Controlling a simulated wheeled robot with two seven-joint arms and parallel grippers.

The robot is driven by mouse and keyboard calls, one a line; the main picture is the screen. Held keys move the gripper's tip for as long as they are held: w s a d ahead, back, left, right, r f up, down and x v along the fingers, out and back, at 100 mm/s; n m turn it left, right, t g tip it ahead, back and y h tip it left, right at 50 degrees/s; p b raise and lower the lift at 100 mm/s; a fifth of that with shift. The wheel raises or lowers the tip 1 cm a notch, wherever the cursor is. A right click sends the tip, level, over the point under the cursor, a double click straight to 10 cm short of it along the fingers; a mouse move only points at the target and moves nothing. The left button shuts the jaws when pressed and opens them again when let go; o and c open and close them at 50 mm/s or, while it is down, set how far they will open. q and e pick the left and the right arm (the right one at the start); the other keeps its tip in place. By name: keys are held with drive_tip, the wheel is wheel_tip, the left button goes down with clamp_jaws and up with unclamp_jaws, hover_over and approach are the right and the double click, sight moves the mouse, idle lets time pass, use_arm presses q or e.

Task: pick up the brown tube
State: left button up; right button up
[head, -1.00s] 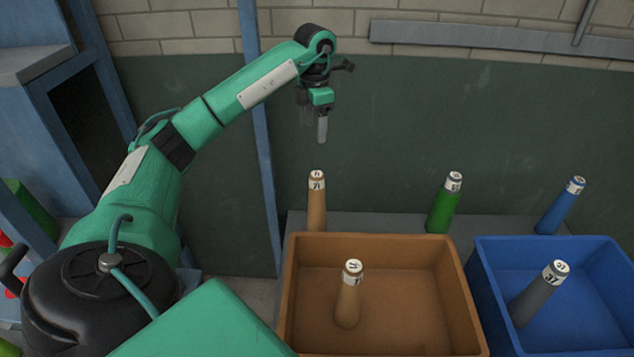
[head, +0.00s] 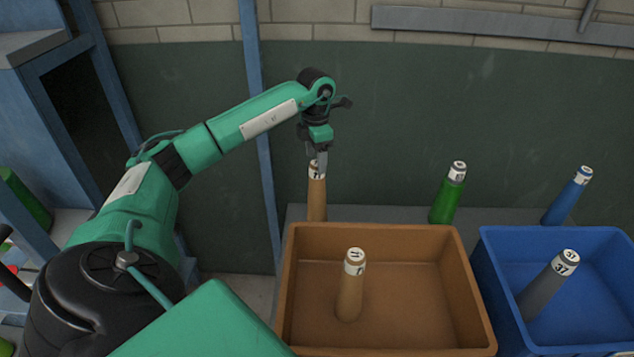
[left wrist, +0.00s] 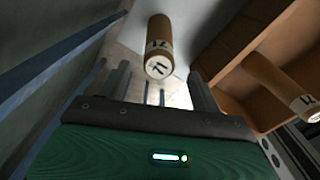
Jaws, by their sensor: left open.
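A brown tube (head: 316,200) with a white numbered top stands upright on the grey surface behind the brown crate. It also shows in the left wrist view (left wrist: 159,35), its labelled end facing the camera between my fingers. A second brown tube (head: 351,292) stands inside the brown crate and shows at the right of the left wrist view (left wrist: 280,82). My left gripper (head: 319,160) points down at the top of the rear brown tube, its fingers overlapping the tube's label in the head view. The gripper is open; I cannot tell whether it touches the tube. My right gripper is not in view.
The brown crate (head: 463,290) stands in front, with a blue crate (head: 557,233) to its right holding a grey tube (head: 545,289). A green tube (head: 447,197) and a blue tube (head: 568,197) stand behind them. A blue post (head: 262,150) rises left of the gripper.

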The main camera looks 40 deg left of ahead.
sight(317, 195)
use_arm(q)
drive_tip(key=shift+f, duration=0.35)
drive_tip(key=f, duration=0.1)
drive_tip(key=f+p, duration=0.1)
drive_tip(key=f, duration=0.1)
drive_tip(key=shift+w+f, duration=0.25)
drive_tip(key=shift+f, duration=0.55)
drive_tip(key=c, duration=1.3)
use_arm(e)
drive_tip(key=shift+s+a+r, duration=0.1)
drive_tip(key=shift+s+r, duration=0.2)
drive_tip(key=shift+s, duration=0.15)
